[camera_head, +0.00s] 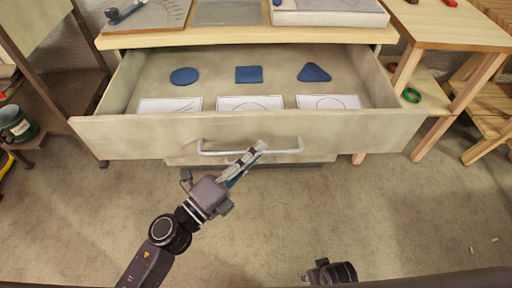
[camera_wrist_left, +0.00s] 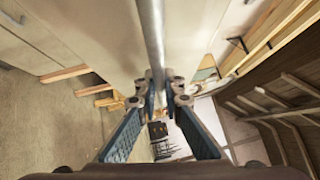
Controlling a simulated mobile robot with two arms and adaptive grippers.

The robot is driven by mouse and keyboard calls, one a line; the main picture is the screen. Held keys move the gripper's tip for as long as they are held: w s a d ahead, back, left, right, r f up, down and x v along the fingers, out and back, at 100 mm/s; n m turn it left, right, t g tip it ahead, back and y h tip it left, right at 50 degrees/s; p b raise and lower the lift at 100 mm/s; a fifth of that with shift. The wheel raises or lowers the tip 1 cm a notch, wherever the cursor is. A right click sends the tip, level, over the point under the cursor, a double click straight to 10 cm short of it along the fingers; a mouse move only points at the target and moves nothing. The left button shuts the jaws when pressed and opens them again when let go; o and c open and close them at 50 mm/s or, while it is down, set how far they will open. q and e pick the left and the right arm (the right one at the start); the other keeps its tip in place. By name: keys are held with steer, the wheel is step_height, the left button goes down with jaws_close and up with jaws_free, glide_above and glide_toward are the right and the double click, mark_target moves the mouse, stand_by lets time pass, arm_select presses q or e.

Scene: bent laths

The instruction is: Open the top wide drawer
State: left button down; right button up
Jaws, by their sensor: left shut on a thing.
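The top wide drawer (camera_head: 240,138) is pulled well out from under the table top. Its inside shows a blue disc (camera_head: 184,76), a blue square (camera_head: 249,74), a blue rounded triangle (camera_head: 314,72) and several white cards with line drawings. A grey bar handle (camera_head: 282,151) runs along the drawer's front. My left gripper (camera_head: 258,149) is shut on this handle, left of its right end. In the left wrist view the handle bar (camera_wrist_left: 155,40) runs between the fingertips. Part of my right arm (camera_head: 331,272) shows at the bottom of the head view; its fingers are not seen.
The table top (camera_head: 245,37) above the drawer bears a board, a grey sheet and a pale box. A wooden shelf unit (camera_head: 450,30) with a green ring (camera_head: 411,95) stands at the right. A dark mug (camera_head: 16,124) stands at the left. The carpet before the drawer is mostly clear.

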arm_select(q)
steer(key=c, duration=2.1)
jaws_free()
steer(key=v, duration=1.2)
